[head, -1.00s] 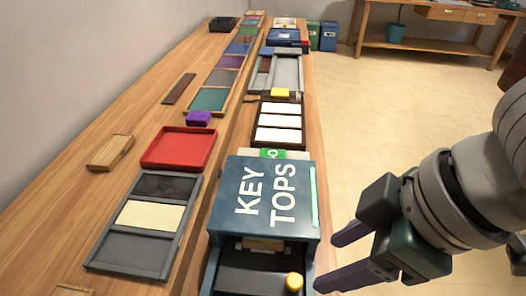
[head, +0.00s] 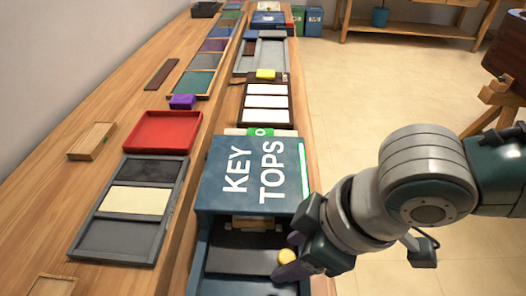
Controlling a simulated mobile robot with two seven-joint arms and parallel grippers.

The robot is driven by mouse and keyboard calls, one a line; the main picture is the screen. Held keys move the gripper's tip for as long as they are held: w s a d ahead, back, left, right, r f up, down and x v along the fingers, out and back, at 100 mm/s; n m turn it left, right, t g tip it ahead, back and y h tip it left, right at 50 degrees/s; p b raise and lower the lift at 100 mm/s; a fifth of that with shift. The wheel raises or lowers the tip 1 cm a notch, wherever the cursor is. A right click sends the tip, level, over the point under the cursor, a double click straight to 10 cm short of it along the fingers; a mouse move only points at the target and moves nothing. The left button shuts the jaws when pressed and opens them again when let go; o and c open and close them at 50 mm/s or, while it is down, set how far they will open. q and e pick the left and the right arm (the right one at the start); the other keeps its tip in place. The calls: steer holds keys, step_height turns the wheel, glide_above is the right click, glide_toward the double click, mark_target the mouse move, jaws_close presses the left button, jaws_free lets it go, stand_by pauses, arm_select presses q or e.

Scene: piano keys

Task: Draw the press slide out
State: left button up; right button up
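The press is a blue box marked KEY TOPS (head: 222,185) at the front of the bench. Its dark slide (head: 240,262) lies in the tray below the box's front edge, with a yellow knob (head: 286,256) at its right side. My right gripper (head: 289,256) reaches in from the right with its fingers either side of the knob. The fingers look apart, and I cannot see whether either one touches the knob. My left gripper is not in view.
A grey tray (head: 86,238) with dark and cream panels and a red tray (head: 168,133) lie left of the press. A frame of white pieces (head: 244,104) stands behind it. Open floor (head: 350,110) lies to the right.

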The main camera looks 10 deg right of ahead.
jaws_close()
stand_by(1.2)
